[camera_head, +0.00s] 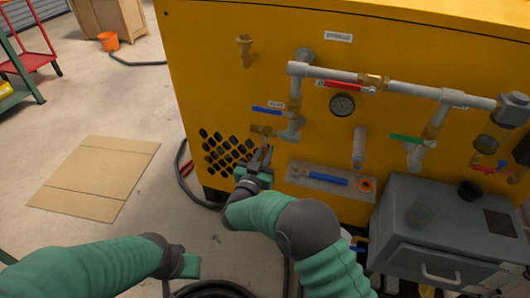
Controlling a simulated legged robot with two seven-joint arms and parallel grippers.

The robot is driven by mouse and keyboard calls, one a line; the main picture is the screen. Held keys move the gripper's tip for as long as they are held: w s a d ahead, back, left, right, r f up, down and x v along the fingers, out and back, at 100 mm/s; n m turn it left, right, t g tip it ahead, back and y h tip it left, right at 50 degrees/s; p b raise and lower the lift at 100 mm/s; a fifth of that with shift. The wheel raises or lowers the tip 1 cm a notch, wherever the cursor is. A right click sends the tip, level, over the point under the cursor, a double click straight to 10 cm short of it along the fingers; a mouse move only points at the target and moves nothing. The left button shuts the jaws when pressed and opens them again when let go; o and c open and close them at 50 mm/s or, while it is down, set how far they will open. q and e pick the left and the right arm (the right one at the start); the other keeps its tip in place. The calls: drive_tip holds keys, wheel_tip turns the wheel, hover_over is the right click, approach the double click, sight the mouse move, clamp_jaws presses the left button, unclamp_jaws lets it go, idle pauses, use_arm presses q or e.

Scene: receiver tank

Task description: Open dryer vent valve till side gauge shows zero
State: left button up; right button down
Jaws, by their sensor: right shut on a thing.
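A blue lever handle (267,110) sits below a small white label on the yellow cabinet, beside grey pipework. A brass fitting (262,130) sticks out to the left just under it. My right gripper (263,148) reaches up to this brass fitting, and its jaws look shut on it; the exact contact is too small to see. A round dark-faced gauge (342,104) sits to the right under the pipe; its reading is too small to tell. My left gripper (190,266) is low at the left over the floor, away from the cabinet; its jaws are unclear.
A red handle (347,86) is on the upper pipe and a green handle (406,138) is further right. A tray (310,178) holding a blue-handled tool is below. A grey box (430,230) stands at lower right. Cardboard (95,178) and hoses lie on the floor.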

drive_tip(key=shift+a+r, duration=0.1)
drive_tip(key=shift+a, duration=0.05)
idle(0.8)
drive_tip(key=shift+w+a+r+m+p, duration=0.2)
drive_tip(key=shift+a+m, duration=0.25)
drive_tip(key=shift+m, duration=0.7)
drive_tip(key=shift+w+a+r+m+p, duration=0.15)
drive_tip(key=shift+a+m, duration=0.3)
drive_tip(key=shift+m, duration=0.75)
drive_tip(key=shift+w+a+r+m+p, duration=0.2)
drive_tip(key=shift+a+m, duration=0.25)
drive_tip(key=shift+m, duration=0.7)
drive_tip(key=shift+f, duration=0.15)
drive_tip(key=c, duration=1.4)
unclamp_jaws()
drive_tip(key=shift+s, duration=0.1)
